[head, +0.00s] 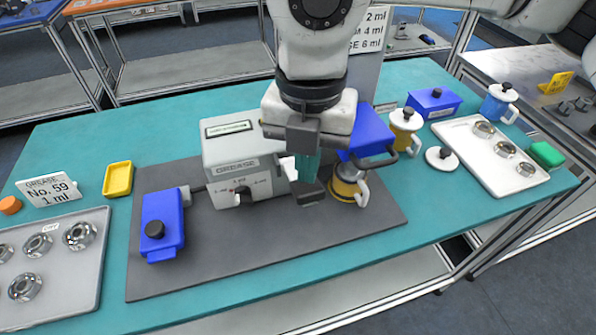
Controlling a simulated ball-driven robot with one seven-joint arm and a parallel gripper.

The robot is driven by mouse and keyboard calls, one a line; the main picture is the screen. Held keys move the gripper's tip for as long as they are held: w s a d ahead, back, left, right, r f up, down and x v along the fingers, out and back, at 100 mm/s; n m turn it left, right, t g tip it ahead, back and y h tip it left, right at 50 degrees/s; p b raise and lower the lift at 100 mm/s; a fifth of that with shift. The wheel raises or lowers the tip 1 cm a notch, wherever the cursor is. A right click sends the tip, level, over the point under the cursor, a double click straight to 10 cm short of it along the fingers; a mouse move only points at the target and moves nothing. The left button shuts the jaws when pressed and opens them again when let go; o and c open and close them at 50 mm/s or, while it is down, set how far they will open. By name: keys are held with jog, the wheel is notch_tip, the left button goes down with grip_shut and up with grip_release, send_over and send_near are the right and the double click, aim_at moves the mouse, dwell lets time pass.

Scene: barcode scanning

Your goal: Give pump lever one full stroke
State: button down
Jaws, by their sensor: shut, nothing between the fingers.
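A light grey pump unit (222,160) labelled GREASE, with a small display on top and a dial on its front, stands on the dark mat. A dark curved bar (378,160), which may be the pump lever, shows to its right in front of a blue block (370,135). My gripper (308,195) points down just in front of the unit's right end, shut and empty. It hides that end of the unit and possibly part of the lever. I cannot tell whether it touches the lever. A yellow cup (344,188) with a white handle stands right beside my gripper.
A blue box (160,215) with a black knob sits left of the unit. A yellow tray (118,179) and a grey bearing tray (84,282) lie further left. Lidded pots and a white tray (463,138) stand right. The mat's front (270,250) is clear.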

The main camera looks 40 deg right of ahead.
jog(key=shift+f+b, duration=4.15)
jog(key=shift+b, duration=0.05)
jog(key=shift+r+p, duration=2)
jog(key=shift+r, duration=2.15)
jog(key=shift+r, duration=0.1)
jog(key=shift+r+p, duration=0.8)
jog(key=shift+r, duration=1.15)
